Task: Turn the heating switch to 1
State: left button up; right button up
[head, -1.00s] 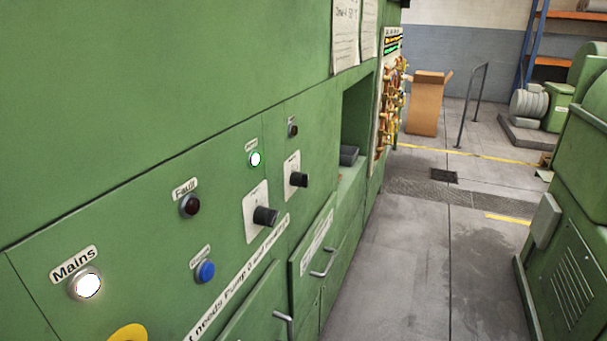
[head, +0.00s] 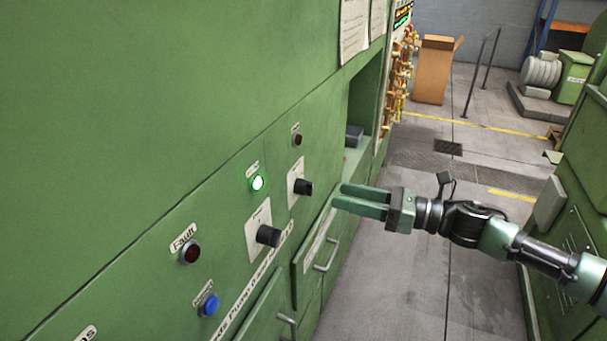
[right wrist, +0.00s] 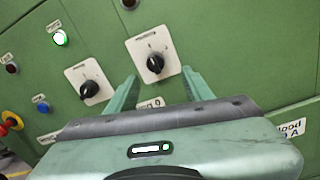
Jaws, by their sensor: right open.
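Two black rotary switches on white plates sit on the green panel. The nearer switch (head: 268,236) and the farther switch (head: 302,187) have labels too small to read, so I cannot tell from the lettering which is heating. In the right wrist view, the farther switch (right wrist: 155,63) shows between my fingers and the nearer one (right wrist: 90,89) to their left. My right gripper (head: 339,195) is open and empty, its fingers pointing at the panel, apart from and to the right of the farther switch. The switches' exact settings are unclear. My left gripper is out of view.
A lit green lamp (head: 257,183), a dark red Fault lamp (head: 190,252) and a blue button (head: 210,304) surround the switches. Drawer handles (head: 327,255) stick out below. A green machine (head: 570,215) stands across the clear grey aisle.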

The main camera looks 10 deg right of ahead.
aim_at(304, 188)
jog(key=p+x, duration=0.3)
jog(key=x, duration=0.4)
jog(key=shift+a+r+n, duration=0.3)
jog(key=shift+a, duration=0.15)
jog(key=shift+s, duration=0.1)
grip_shut()
